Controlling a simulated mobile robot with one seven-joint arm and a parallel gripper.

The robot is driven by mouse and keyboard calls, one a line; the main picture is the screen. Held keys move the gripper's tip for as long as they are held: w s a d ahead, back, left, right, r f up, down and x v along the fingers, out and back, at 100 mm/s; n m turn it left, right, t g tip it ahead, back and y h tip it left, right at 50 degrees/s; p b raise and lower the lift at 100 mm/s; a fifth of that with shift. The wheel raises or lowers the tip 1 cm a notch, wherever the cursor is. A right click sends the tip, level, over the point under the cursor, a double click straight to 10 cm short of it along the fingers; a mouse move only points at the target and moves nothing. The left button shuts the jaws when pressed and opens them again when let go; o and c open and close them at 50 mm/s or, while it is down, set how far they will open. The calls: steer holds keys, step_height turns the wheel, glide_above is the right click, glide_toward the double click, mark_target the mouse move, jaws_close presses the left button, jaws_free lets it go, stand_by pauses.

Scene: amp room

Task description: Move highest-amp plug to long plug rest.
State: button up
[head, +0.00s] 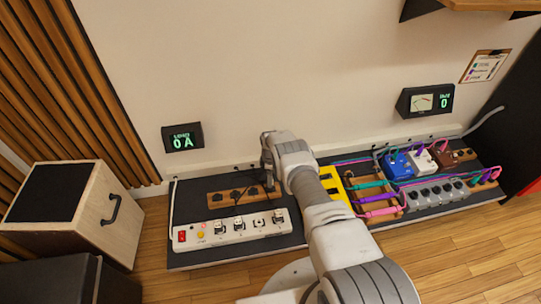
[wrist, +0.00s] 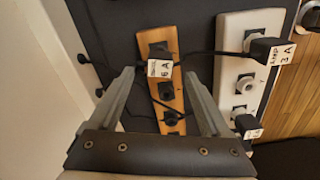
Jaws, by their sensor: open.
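In the wrist view, a black plug labelled 6 A (wrist: 160,66) sits at the far part of a long wooden rest (wrist: 170,93), its cord running right. My gripper (wrist: 162,74) is open, with one finger on each side of the rest near this plug; contact cannot be told. A plug labelled 3 A (wrist: 268,50) is on the white power strip (wrist: 228,98), and another labelled plug (wrist: 246,126) is lower on it. In the head view, the wooden rest (head: 222,199) lies behind the white strip (head: 205,240). My gripper (head: 268,175) is at the rest's right end, partly hidden by my arm.
A display reading 0 A (head: 182,137) stands at the wall; a second meter (head: 425,101) is farther right. Several pedals and coloured cables fill the board (head: 445,203) right of my arm, beside a yellow unit (head: 335,190). A wooden speaker box (head: 75,212) stands left.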

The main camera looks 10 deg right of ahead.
step_height(320, 180, up, 13)
steer(key=p, duration=0.5)
stand_by(0.3)
